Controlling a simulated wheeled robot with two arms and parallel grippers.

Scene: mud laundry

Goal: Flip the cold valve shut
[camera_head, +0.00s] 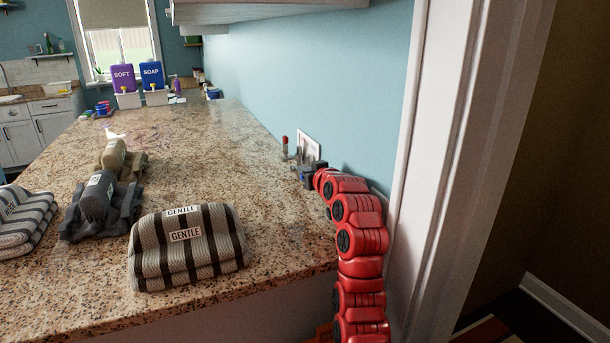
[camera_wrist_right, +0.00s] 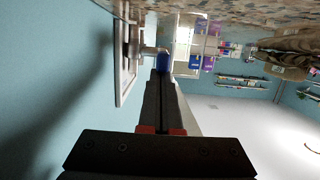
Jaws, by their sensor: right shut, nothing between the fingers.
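The blue-ended cold valve handle (camera_wrist_right: 163,61) shows in the wrist view, right at the tips of my right gripper (camera_wrist_right: 161,80). Whether they touch I cannot tell. A grey metal valve stem joins it to a white wall plate (camera_wrist_right: 128,62). In the head view the plate (camera_head: 308,146) is on the blue wall above the counter, with a red valve handle (camera_head: 285,141) standing upright at its left. My right gripper (camera_head: 311,170) is shut and empty, in front of the plate and partly hiding the blue handle. My left gripper is not in view.
The granite counter (camera_head: 200,135) runs along the wall. A striped folded towel (camera_head: 160,255) and other rolled cloths (camera_head: 95,200) lie on its left part. Purple SOFT (camera_head: 123,78) and blue SOAP (camera_head: 152,75) dispensers stand far back. A white door frame (camera_head: 432,150) is close right of my arm.

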